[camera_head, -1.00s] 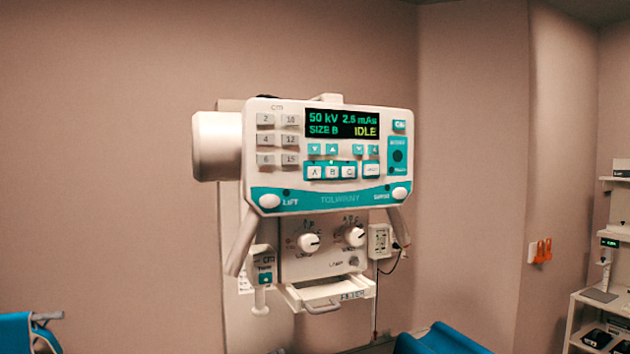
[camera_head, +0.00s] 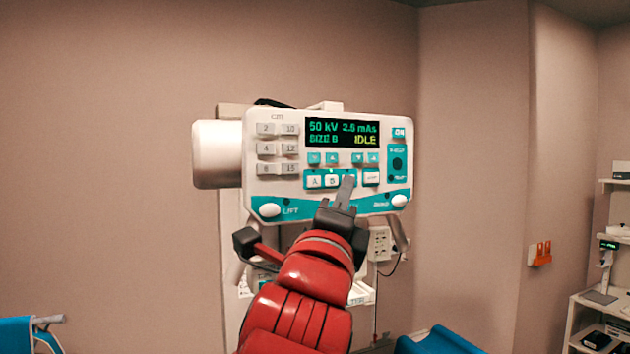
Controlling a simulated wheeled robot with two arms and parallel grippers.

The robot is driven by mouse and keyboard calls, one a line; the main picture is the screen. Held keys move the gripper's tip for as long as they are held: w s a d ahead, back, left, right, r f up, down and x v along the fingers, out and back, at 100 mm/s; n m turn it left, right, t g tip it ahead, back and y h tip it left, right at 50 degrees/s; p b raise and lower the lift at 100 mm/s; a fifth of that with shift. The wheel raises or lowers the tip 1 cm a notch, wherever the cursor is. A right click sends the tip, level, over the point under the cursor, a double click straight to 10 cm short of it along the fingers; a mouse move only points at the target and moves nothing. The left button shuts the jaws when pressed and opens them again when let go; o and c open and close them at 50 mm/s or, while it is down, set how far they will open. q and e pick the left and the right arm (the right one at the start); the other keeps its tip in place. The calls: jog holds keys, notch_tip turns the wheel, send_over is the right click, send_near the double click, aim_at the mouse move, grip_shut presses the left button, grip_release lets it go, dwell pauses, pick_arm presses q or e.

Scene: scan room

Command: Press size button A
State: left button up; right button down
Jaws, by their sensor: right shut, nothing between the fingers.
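The size buttons sit in a teal-framed row on the white control panel (camera_head: 225,152). The third button, C, is mostly hidden behind my right gripper (camera_head: 348,181). The gripper's fingers are shut and empty, pointing up in front of the panel, to the right of button A. I cannot tell whether the fingertips touch the panel. The display (camera_head: 342,133) reads 50 kV, 2.5 mAs, size B, IDLE. My left gripper is not in view.
Grey number buttons (camera_head: 266,149) are on the panel's left, and white round knobs (camera_head: 270,210) are at its lower corners. My red right arm hides most of the lower dial unit. A blue chair (camera_head: 440,342) stands low right; shelves (camera_head: 600,300) are at the far right.

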aim_at(317, 187)
dwell(0.3)
jog(key=shift+w+a+p, duration=0.45)
jog(key=shift+w+p, duration=0.4)
jog(key=shift+w, duration=0.55)
jog(key=shift+w+a+p, duration=0.4)
jog(key=shift+w+p, duration=0.4)
jog(key=shift+w, duration=0.6)
jog(key=shift+w+a+p, duration=0.45)
jog(key=shift+w+p, duration=0.4)
jog(key=shift+w, duration=0.55)
jog(key=shift+w+a+b, duration=0.1)
jog(key=shift+w+b, duration=0.05)
jog(key=shift+b, duration=0.35)
jog(key=shift+w, duration=0.2)
